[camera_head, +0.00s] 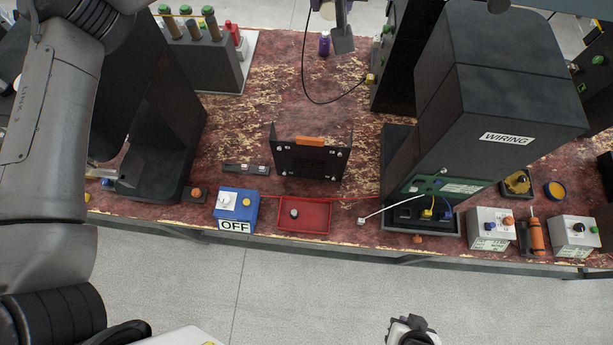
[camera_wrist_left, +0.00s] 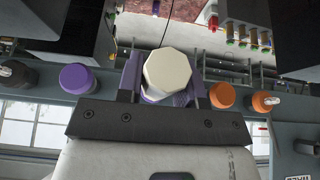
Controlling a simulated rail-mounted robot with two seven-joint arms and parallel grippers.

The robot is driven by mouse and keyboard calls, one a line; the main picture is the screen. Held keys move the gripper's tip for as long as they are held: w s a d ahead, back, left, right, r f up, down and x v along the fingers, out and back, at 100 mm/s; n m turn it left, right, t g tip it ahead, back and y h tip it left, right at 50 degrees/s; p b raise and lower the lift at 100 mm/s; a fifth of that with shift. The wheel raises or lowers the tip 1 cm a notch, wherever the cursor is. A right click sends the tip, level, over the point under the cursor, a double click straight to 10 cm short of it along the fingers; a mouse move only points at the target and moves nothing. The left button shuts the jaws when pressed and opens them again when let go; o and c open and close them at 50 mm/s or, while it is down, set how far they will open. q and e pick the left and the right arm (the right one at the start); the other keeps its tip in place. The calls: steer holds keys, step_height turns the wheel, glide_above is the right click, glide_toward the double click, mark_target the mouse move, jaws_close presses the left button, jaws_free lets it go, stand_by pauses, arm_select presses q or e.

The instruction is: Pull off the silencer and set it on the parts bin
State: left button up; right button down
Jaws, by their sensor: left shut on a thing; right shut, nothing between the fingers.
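In the left wrist view an off-white, eight-sided capped part (camera_wrist_left: 167,70), which I take to be the silencer, stands between the purple fingers of my left gripper (camera_wrist_left: 160,92), shut on it. Its lower end is hidden, so I cannot tell whether it is still seated. A shallow red tray (camera_head: 303,233) on the table may be the parts bin. My right gripper (camera_head: 400,328) is shut and empty at the bottom edge.
A purple cap (camera_wrist_left: 77,78) and two orange caps (camera_wrist_left: 222,96) (camera_wrist_left: 265,103) flank the held part. On the table, a blue OFF box (camera_head: 246,207) stands left of the red tray, and a tall dark WIRING cabinet (camera_head: 480,105) stands to the right.

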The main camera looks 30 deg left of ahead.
mark_target(331, 16)
arm_select(q)
jaws_close()
steer(key=shift+s+d, duration=0.15)
steer(key=shift+s, duration=0.2)
steer(key=shift+s+d+b, duration=0.35)
steer(key=shift+s+b, duration=0.1)
steer(key=shift+s, duration=0.4)
steer(key=shift+s+d+b, duration=0.3)
steer(key=shift+s+b, duration=0.1)
steer(key=shift+s, duration=0.45)
